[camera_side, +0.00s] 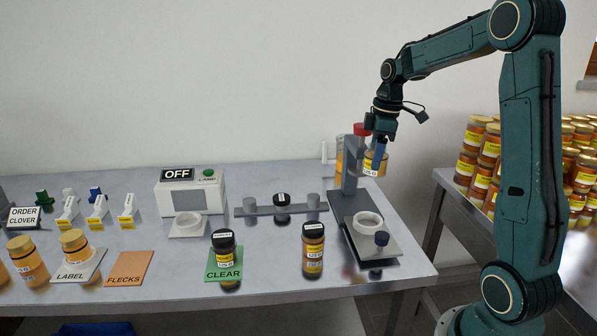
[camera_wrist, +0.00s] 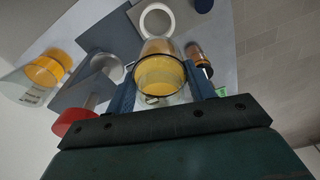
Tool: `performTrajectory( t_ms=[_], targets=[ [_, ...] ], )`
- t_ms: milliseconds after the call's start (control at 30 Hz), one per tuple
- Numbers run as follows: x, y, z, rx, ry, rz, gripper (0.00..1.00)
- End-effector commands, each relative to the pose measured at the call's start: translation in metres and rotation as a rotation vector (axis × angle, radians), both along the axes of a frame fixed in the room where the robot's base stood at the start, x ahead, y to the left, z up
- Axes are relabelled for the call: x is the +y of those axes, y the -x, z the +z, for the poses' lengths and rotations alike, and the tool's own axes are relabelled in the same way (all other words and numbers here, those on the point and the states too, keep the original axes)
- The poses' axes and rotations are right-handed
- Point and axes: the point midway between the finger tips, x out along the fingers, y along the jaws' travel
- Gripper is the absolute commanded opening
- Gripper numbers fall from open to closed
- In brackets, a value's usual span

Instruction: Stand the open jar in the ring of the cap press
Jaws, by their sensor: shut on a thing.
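My gripper (camera_side: 379,148) is shut on an open glass jar (camera_side: 374,164) with amber contents and a yellow label. It holds the jar high above the table, beside the upper part of the cap press (camera_side: 350,168). In the wrist view the jar (camera_wrist: 160,76) sits between the two blue fingers, its open mouth facing the camera. The white ring (camera_side: 368,222) of the press lies on the base plate below the jar, apart from it. The ring (camera_wrist: 157,8) also shows beyond the jar in the wrist view. The ring looks empty.
The press has a red knob (camera_side: 361,129) near my gripper and a dark-blue knob (camera_side: 382,238) on its plate. Another jar (camera_wrist: 44,70) stands behind the press. Dark-lidded jars stand on the CLEAR card (camera_side: 212,269) and beside the press. A grey rack (camera_side: 255,210) lies left.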

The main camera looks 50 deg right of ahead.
Motion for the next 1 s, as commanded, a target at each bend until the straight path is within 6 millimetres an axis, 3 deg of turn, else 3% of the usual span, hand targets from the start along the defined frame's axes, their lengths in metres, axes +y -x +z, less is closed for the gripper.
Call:
performTrajectory(
  t_ms=[533,700,1000],
  targets=[
    [0.001,0.0,-0.102,0.002,-0.002,0.0,0.24],
    [0.0,0.0,-0.117,0.0,0.0,0.001,0.24],
    [0.0,0.0,-0.123,0.0,-0.001,0.001,0.24]
  ],
)
